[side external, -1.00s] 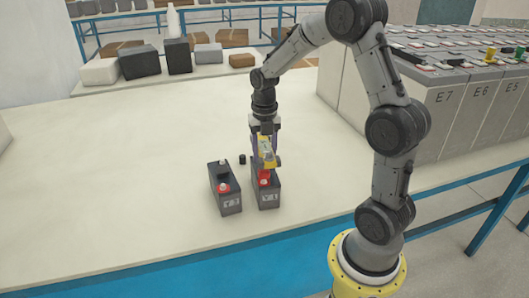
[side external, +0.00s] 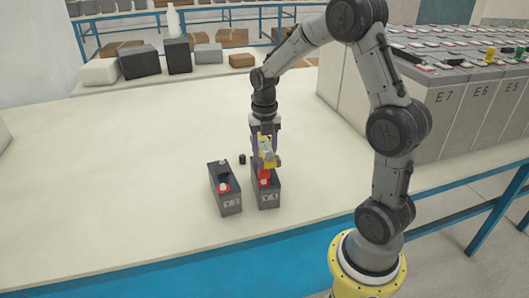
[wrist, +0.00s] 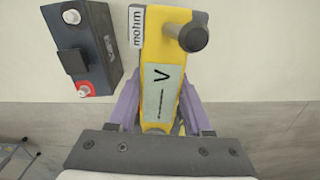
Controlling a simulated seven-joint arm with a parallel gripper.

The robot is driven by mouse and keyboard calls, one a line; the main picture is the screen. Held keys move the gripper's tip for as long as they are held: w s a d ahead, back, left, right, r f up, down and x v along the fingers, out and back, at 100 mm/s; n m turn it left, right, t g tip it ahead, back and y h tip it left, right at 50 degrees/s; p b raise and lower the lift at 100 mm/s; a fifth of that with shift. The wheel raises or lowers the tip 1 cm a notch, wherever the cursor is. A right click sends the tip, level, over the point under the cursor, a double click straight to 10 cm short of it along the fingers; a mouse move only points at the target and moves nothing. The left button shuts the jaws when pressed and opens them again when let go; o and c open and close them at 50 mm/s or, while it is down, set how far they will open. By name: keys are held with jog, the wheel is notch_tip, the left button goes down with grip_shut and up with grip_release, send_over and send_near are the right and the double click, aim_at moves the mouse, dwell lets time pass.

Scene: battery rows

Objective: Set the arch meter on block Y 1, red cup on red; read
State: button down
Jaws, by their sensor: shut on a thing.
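My gripper (side external: 266,148) is shut on the yellow arch meter (side external: 267,158), with a purple finger on each side. In the wrist view the meter (wrist: 153,65) shows a "V" dial, a "mohm" label and a dark round knob. In the side view a red cup (side external: 264,175) is at its near end, over the near end of the right dark block (side external: 267,198), which appears to read Y 1. I cannot tell whether cup and red terminal touch. The block's far terminal is hidden behind the meter and gripper.
A second dark block (side external: 228,202) stands close on the left, with a red-ringed terminal at its near end; its label is hard to read. The pale table (side external: 150,150) is clear to the left.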

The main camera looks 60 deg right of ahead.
aim_at(264, 146)
jog(key=shift+f, duration=1.15)
jog(key=shift+c, duration=1.2)
grip_release()
notch_tip(264, 146, up, 14)
jog(key=shift+f, duration=0.1)
